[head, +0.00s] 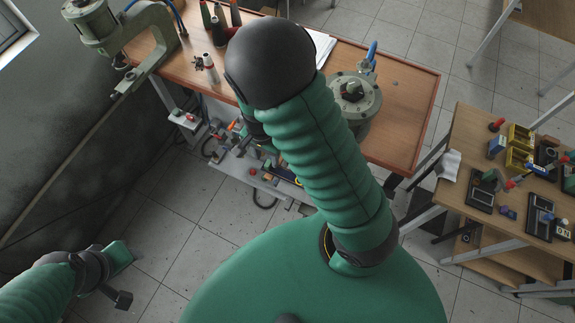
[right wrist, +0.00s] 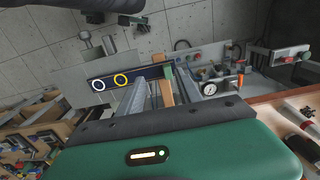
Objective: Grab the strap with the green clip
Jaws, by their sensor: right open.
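In the right wrist view, an orange-brown strap (right wrist: 166,92) with a green clip (right wrist: 168,72) at its far end shows between the two grey fingers of my right gripper (right wrist: 160,76). The fingers are apart, one on each side of the strap. I cannot tell whether either touches it. In the head view, my right forearm hides the strap and most of my right gripper. My left gripper (head: 119,270) is at the lower left of the head view, over the floor and far from the strap; its jaws are unclear.
A low rack (head: 245,180) stands below the wooden workbench (head: 405,100). In the right wrist view, a dark bar (right wrist: 109,83) with white and yellow rings and a pressure gauge (right wrist: 210,89) flank the strap. A cluttered table (head: 470,135) stands at right. Tiled floor is open at left.

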